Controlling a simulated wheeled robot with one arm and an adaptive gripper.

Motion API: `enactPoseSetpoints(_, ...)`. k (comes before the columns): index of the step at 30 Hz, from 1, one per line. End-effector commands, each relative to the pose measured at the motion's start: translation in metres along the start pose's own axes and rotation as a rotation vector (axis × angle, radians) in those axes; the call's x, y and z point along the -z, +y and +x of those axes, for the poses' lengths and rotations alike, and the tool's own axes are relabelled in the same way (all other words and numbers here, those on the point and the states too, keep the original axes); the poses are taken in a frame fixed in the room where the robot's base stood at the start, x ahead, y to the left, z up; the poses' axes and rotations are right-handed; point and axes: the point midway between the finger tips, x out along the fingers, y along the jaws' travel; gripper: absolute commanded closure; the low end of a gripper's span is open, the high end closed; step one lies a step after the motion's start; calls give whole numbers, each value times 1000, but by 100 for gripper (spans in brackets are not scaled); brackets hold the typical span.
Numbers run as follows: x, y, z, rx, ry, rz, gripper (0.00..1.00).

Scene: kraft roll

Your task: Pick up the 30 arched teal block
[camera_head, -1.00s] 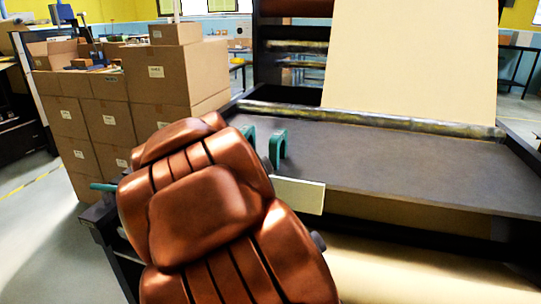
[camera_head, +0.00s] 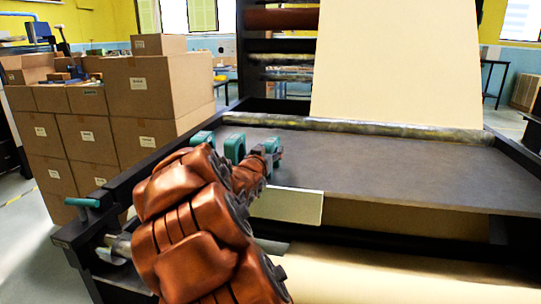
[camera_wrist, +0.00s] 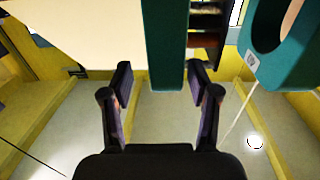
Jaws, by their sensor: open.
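Several arched teal blocks stand in a row at the left of the dark table; no number on them is readable. The right one (camera_head: 271,145) is partly hidden by my gripper (camera_head: 266,153), and the middle one (camera_head: 235,146) stands just left of it. Another (camera_head: 203,138) is at the far left, mostly behind my arm. In the wrist view my gripper (camera_wrist: 160,85) is open, with a teal block (camera_wrist: 166,45) seen edge-on between its fingers, with gaps on both sides. A second arched block (camera_wrist: 262,65) is at the right, outside the fingers.
The dark table (camera_head: 390,170) is clear to the right of the blocks. A metal roller (camera_head: 400,131) and a hanging kraft sheet (camera_head: 400,60) stand behind. A pale plate (camera_head: 288,206) is at the front edge. Stacked cartons (camera_head: 150,90) are at the left.

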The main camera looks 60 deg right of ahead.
Motion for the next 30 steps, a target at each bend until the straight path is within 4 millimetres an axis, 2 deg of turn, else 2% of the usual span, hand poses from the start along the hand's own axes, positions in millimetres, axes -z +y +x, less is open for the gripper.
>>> enactPoseSetpoints(12,3,-6,42,1,-1,1,40)
enactPoseSetpoints(23,3,-8,49,4,-2,0,40)
enactPoseSetpoints(30,3,-8,49,4,-2,0,62)
